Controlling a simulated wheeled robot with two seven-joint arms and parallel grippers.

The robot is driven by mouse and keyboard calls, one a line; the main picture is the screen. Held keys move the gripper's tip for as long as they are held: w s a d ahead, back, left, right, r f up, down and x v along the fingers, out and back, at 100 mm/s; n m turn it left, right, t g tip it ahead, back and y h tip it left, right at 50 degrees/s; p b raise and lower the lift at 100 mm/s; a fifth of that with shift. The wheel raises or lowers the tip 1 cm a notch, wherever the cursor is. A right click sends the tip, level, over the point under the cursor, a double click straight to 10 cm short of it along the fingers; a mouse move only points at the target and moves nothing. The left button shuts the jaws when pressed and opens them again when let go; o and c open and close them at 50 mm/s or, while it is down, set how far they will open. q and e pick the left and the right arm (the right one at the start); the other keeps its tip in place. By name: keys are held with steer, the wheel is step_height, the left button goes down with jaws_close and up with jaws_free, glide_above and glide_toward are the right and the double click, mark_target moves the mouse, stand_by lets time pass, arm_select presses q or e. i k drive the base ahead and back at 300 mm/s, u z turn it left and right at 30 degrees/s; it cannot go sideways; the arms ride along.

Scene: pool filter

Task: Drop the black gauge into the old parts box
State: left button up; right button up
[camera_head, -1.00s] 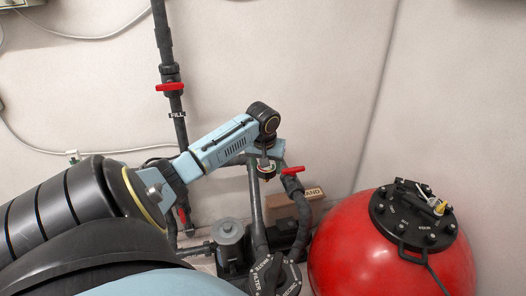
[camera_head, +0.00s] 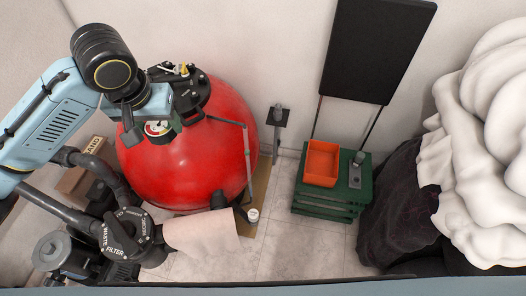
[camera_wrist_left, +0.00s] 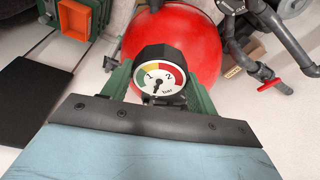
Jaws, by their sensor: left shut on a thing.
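The black gauge (camera_head: 158,128) has a white dial with green, yellow and red bands. My left gripper (camera_head: 162,126) is shut on it and holds it up in front of the red tank in the head view. In the left wrist view the gauge (camera_wrist_left: 160,78) sits between the green fingers, its dial facing the camera. An open orange box (camera_head: 322,181), which I take for the old parts box, stands on a green crate to the right, well apart from the gripper. The orange box (camera_wrist_left: 75,17) also shows at the top left of the wrist view. My right gripper is not in view.
The red tank (camera_head: 195,165) with its black lid stands below and beside my left arm. A grey tool (camera_head: 356,172) lies on the green crate (camera_head: 320,206) beside the box. A black panel (camera_head: 377,50) leans behind it. White bundled fabric is at far right.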

mark_target(317, 167)
steer(key=z, duration=0.4)
steer(key=k, duration=0.45)
steer(key=z, duration=0.7)
steer(key=i, duration=1.05)
steer(key=u, duration=0.7)
steer(key=k, duration=0.4)
steer(key=u, duration=0.35)
steer(key=i, duration=0.3)
steer(key=z, duration=1.45)
